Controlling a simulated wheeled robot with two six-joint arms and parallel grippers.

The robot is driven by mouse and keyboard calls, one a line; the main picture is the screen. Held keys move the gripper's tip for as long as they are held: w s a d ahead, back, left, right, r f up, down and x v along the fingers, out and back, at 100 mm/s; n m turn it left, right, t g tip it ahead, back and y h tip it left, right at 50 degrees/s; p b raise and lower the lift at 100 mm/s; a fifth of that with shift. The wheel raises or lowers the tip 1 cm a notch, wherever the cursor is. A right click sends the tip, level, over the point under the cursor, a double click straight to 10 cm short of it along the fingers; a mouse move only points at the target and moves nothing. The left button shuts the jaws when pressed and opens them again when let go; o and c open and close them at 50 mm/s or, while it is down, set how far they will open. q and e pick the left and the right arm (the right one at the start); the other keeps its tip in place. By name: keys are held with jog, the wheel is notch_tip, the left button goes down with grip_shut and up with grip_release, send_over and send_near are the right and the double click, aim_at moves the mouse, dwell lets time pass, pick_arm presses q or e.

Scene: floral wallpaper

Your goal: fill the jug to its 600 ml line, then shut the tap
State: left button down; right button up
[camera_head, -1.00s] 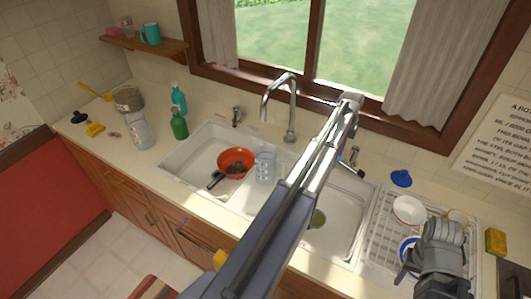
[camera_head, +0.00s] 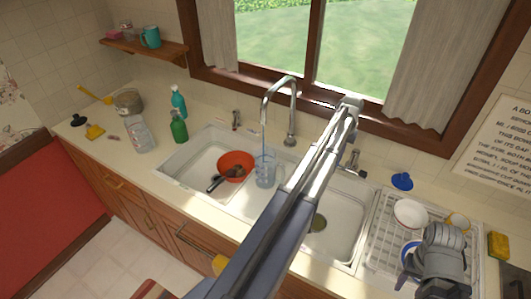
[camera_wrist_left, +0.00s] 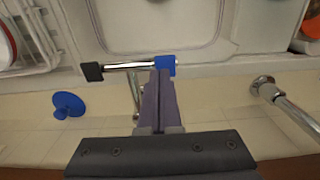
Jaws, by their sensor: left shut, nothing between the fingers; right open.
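The clear jug (camera_head: 265,172) stands upright under the spout at the right of the left basin. A thin stream falls into it from the tap spout (camera_head: 279,84), and the jug looks bluish inside. Its marks are too small to read. The tap's crossbar handle (camera_wrist_left: 128,67), with a blue end and a black end, shows in the left wrist view. My left gripper (camera_wrist_left: 162,76) is shut and empty, its tips at the blue end; contact is unclear. My right gripper (camera_head: 416,270) is open over the drying rack.
A red-orange pan (camera_head: 236,160) with something brown in it sits beside the jug. The drying rack (camera_head: 382,226) holds dishes at the right. A blue plunger-like item (camera_head: 402,181) stands behind it. Bottles (camera_head: 179,126) stand left of the sink. The right basin looks mostly empty.

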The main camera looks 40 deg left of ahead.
pick_arm(q)
jog(key=shift+r+p, duration=0.3)
jog(key=shift+r, duration=0.55)
jog(key=shift+f, duration=0.1)
jog(key=shift+d+f, duration=0.1)
jog(key=shift+d, duration=0.15)
jog(key=w+d, duration=0.1)
jog(key=d, duration=0.2)
jog(key=w+d, duration=0.1)
jog(key=d, duration=0.3)
jog(key=w+d, duration=0.1)
jog(key=d, duration=0.2)
jog(key=shift+d, duration=0.4)
jog(key=shift+s, duration=0.1)
pick_arm(e)
jog(key=shift+r, duration=0.65)
jog(key=shift+f, duration=0.1)
